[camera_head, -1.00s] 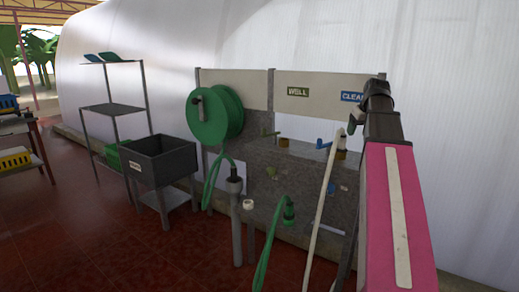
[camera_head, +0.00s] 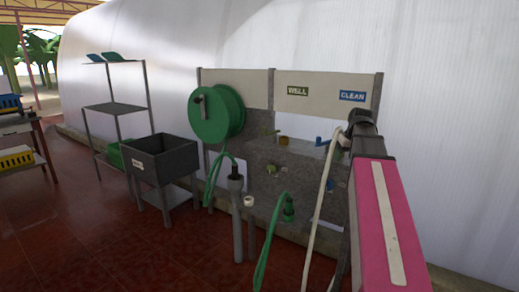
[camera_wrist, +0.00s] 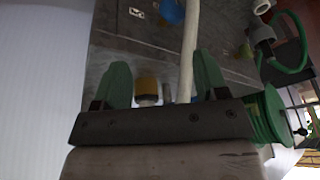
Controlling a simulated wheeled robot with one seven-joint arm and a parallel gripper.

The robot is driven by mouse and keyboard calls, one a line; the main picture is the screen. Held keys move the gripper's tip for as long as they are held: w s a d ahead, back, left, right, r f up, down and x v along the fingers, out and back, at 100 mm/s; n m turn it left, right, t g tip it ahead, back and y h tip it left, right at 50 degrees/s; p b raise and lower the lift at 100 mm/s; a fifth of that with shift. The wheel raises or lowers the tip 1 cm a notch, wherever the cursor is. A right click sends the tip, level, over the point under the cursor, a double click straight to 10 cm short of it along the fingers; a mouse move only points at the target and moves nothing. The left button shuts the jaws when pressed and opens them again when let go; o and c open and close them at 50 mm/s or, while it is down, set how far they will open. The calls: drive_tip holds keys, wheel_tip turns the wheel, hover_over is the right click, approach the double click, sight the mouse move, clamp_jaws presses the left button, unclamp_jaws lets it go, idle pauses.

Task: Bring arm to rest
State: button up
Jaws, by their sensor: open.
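My arm, a pink link with a pale stripe, stands at the right of the head view, its dark wrist in front of the panel below the CLEAN sign (camera_head: 352,96). In the wrist view my gripper (camera_wrist: 163,70) has its two green fingers wide apart. A pale hose (camera_wrist: 189,45) passes near the right finger; it also hangs down beside my arm in the head view (camera_head: 316,210). I cannot tell whether hose and finger touch. A yellow-brown fitting (camera_wrist: 147,89) shows between the fingers. In the head view the fingers are hidden.
Green hoses, a grey post (camera_head: 236,215) and a blue-handled tap (camera_head: 322,142) stand close left of my arm. A black bin (camera_head: 158,155) and shelf rack (camera_head: 113,107) are further left. Red floor lies clear in front.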

drive_tip(key=s+a+f+g, duration=0.1)
drive_tip(key=s+a+f, duration=0.4)
drive_tip(key=f, duration=0.7)
drive_tip(key=s+a+f+m+g, duration=0.1)
drive_tip(key=s+a+f, duration=0.4)
drive_tip(key=f, duration=0.7)
drive_tip(key=s+a+f+g, duration=0.1)
drive_tip(key=s+a+f, duration=0.4)
drive_tip(key=f, duration=0.7)
drive_tip(key=shift+s+a+f+m+h, duration=0.15)
drive_tip(key=shift+s+a+m+h, duration=0.15)
drive_tip(key=shift+a+h, duration=0.1)
